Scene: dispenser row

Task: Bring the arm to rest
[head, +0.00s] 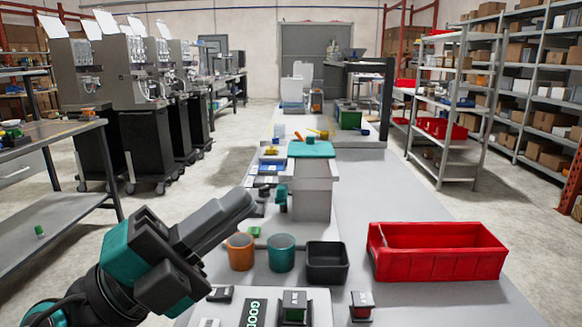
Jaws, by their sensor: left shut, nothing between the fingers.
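My left arm comes in from the lower left, with dark and teal links. Its gripper (238,205) points up and to the right, away from me. It is shut and holds nothing that I can see. It hangs above the left edge of the long grey table (385,215), in front of the orange cup (240,252) and to their left in the picture. I cannot tell its exact height. My right gripper does not show.
A teal cup (281,253), a black bin (327,262) and a red bin (437,252) stand on the table. A panel (257,311) with buttons lies at the near edge. A grey block with a teal top (311,149) stands farther back. Clear tabletop lies right of it.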

